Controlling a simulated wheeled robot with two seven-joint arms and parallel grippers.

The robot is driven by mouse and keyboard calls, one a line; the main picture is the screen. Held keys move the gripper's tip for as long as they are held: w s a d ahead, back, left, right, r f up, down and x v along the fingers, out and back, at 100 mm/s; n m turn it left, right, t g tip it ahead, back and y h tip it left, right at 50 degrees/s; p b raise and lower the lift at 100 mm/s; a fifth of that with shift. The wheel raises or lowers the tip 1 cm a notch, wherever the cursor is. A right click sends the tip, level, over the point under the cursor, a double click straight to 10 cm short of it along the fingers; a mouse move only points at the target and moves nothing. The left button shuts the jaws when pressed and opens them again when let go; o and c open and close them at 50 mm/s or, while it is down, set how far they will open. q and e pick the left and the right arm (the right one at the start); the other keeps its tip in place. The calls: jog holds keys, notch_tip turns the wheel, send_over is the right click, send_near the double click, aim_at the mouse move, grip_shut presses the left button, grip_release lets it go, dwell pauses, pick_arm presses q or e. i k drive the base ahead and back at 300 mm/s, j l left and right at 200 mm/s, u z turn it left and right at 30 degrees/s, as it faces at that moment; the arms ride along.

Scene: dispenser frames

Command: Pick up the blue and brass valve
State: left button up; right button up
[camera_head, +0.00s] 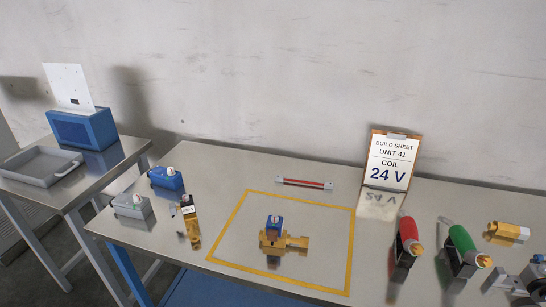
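The blue and brass valve (297,243) stands on the table inside a yellow taped square. It has a brass body with side ports and a small blue block on top with a round red and white mark. Nothing touches it. Neither of my grippers shows in the head view.
A yellow outline (349,246) surrounds the valve, with bare tabletop around it. To its left are a blue box (160,181), a grey box (128,208) and a dark-topped brass piece (194,230). Red (408,230) and green (462,242) tools and a clipboard (391,160) stand right.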

aim_at(284, 239)
jog(key=i+u, duration=0.15)
jog(key=u, duration=0.2)
jog(key=i+l+u, duration=0.15)
jog(key=u, duration=0.2)
jog(key=i+l+u, duration=0.15)
jog(key=u, duration=0.2)
